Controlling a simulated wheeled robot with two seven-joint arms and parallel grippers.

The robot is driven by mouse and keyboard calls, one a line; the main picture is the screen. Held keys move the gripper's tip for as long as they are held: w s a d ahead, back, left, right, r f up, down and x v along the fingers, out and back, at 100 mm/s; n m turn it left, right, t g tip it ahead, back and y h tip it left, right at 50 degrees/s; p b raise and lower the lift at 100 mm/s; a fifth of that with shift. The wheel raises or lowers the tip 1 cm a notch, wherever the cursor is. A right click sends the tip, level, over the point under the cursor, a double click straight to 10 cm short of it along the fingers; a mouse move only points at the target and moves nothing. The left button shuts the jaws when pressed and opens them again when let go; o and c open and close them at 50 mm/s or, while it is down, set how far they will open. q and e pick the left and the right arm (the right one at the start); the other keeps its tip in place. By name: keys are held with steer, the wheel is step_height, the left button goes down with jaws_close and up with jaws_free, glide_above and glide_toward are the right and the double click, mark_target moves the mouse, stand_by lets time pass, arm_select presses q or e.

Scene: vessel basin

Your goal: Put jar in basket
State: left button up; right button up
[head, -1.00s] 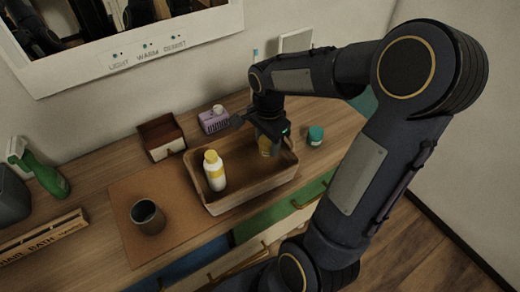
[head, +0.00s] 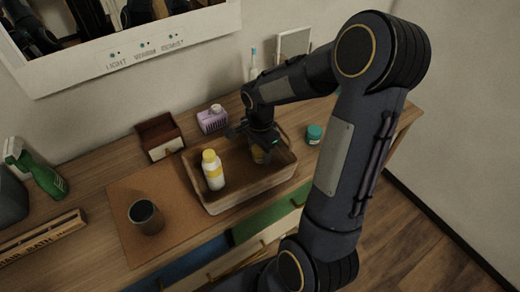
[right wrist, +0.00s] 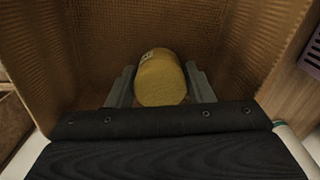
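The brown rectangular basket (head: 247,201) stands on the wooden counter. My right gripper (head: 260,150) reaches down into its right part. A gold-yellow round jar (right wrist: 161,80) sits between its two fingers (right wrist: 161,88), which lie close along both sides of the jar and appear shut on it. In the head view the jar (head: 258,155) is partly hidden by the gripper and shows inside the basket walls. I cannot tell whether it touches the basket floor. My left gripper is not in view.
A white bottle with a yellow cap (head: 212,170) stands in the basket's left part. A teal-lidded pot (head: 314,133) is right of the basket. A purple holder (head: 212,120) and small brown box (head: 160,138) are behind it. A dark cup (head: 146,216) stands on the mat at left.

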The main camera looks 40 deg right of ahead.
steer(key=o, duration=0.4)
steer(key=shift+c, duration=0.2)
steer(key=shift+r, duration=0.1)
step_height(320, 180, up, 12)
steer(key=s+a+r+n+t+y, duration=0.1)
steer(key=s+a+n+t+y, duration=0.2)
steer(key=s+a+n, duration=1)
steer(key=s+n+t, duration=0.2)
steer(key=n, duration=0.1)
steer(key=shift+a+t+y+p, duration=0.25)
steer(key=shift+t+y+p, duration=0.05)
steer(key=shift+y, duration=0.1)
